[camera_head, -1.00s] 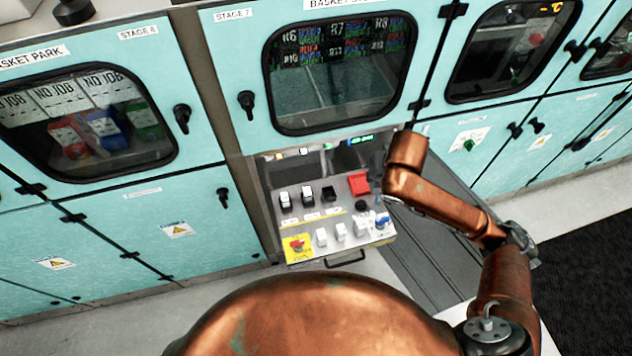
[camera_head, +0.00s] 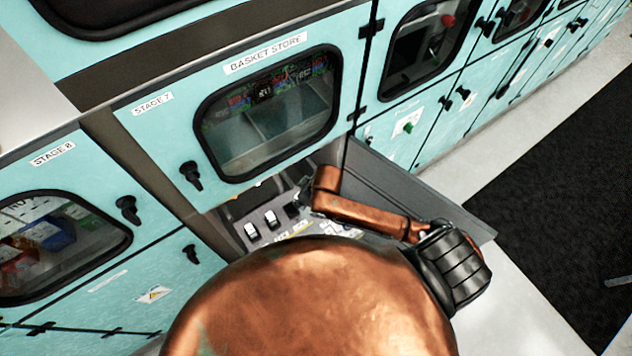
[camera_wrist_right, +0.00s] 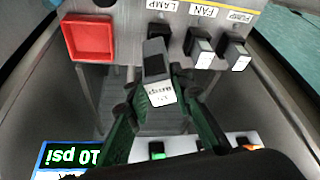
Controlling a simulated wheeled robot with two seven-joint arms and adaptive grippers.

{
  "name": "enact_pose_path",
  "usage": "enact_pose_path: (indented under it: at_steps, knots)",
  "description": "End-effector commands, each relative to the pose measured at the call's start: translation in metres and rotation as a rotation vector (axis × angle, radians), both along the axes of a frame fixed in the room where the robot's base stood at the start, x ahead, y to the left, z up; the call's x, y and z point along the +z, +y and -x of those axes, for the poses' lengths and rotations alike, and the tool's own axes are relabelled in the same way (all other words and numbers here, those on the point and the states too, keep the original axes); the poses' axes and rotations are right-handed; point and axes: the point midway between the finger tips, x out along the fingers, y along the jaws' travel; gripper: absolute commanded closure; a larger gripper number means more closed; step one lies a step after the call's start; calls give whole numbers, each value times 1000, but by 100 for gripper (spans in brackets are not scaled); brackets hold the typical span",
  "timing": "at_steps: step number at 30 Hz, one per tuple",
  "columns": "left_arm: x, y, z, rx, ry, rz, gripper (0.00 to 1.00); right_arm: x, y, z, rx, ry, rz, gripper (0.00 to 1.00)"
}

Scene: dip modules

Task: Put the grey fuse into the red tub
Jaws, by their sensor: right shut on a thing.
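The grey fuse (camera_wrist_right: 155,70), a dark grey block with a white label, is between the fingertips of my right gripper (camera_wrist_right: 158,90) in the right wrist view. The gripper is shut on it and holds it in front of the panel. The red tub (camera_wrist_right: 88,38), a square open tray, is on the panel to the left of the fuse, apart from it. In the head view my right arm and body hide the tub and the fuse. My left gripper is not in view.
The panel carries black-and-white switches labelled FAN (camera_wrist_right: 199,45) and PUMP (camera_wrist_right: 234,50), beside a dark one labelled LAMP (camera_wrist_right: 160,28). A blue-edged display (camera_wrist_right: 70,158) reads 10 psi. Turquoise cabinets (camera_head: 150,110) stand around the opening.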

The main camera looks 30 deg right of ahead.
Motion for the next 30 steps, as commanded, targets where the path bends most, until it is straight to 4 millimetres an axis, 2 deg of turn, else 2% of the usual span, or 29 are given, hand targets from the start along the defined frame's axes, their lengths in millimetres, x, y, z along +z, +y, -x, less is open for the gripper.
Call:
enact_pose_path:
  at_steps: [3, 9, 13, 18, 21, 26, 30]
  knots:
    - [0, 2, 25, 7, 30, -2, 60, -10, -23, -9, -10, 0, 6, 100]
    - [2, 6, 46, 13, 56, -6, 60, -30, -66, -34, -22, 1, 5, 100]
    - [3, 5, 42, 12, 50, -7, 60, -50, -89, -48, -23, 4, 3, 100]
    - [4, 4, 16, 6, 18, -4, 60, -78, -107, -63, -21, 1, 2, 100]
    - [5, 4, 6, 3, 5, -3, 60, -88, -112, -67, -18, 1, 0, 100]
    - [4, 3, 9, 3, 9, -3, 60, -96, -117, -72, -16, 1, 3, 100]
    - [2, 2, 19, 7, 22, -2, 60, -116, -119, -73, -15, 3, 2, 100]
